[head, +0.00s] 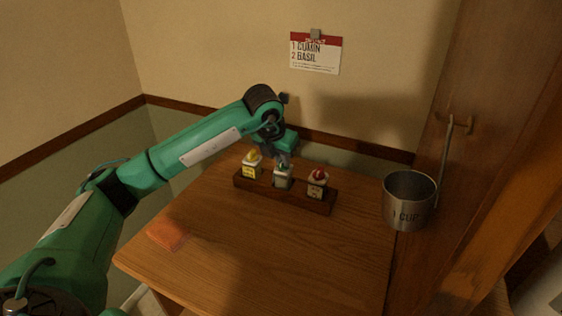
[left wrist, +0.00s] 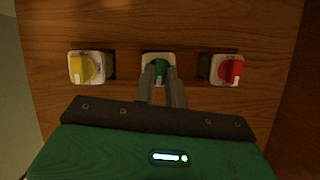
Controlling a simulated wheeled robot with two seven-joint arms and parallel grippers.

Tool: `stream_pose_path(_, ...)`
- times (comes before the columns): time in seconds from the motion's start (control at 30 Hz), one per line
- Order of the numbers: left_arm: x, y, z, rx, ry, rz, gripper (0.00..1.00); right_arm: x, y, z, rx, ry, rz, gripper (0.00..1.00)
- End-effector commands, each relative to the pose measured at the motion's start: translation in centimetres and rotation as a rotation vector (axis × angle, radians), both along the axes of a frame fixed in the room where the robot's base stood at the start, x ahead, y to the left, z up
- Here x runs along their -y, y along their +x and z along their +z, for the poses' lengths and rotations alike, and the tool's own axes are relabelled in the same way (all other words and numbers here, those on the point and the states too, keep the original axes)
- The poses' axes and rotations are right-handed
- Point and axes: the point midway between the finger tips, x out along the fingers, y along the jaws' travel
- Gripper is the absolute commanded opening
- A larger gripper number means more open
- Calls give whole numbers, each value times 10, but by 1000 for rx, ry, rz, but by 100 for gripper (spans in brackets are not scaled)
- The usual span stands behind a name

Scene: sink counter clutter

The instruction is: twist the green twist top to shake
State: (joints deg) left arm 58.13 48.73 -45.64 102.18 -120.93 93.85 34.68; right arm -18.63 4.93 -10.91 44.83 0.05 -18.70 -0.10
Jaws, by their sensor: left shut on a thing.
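The green twist top (left wrist: 159,69) sits on the middle jar (head: 282,183) of three in a wooden rack (head: 244,186). My left gripper (left wrist: 161,72) points down from above, with its two fingers shut on the green top. In the head view the left gripper (head: 283,160) hides much of that top. The label and setting marks on the middle jar are too small to read. My right gripper is in neither view.
A yellow-topped jar (head: 252,165) stands left of the green one and a red-topped jar (head: 317,184) right of it, both close. An orange cloth (head: 168,235) lies at the table's left front. A metal cup (head: 409,202) hangs at the right. The front table (head: 290,260) is clear.

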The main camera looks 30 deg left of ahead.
Motion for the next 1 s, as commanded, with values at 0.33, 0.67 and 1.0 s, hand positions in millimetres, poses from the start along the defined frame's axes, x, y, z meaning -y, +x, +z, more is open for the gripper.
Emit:
stream_pose_path(0.33, 2, 0, 0, -1, 0, 116, 0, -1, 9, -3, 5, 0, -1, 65)
stream_pose_path(0.67, 2, 0, 0, -1, 0, 131, 0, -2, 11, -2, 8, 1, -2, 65)
stream_pose_path(1.0, 2, 0, 0, -1, -1, 131, 35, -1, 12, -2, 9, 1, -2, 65)
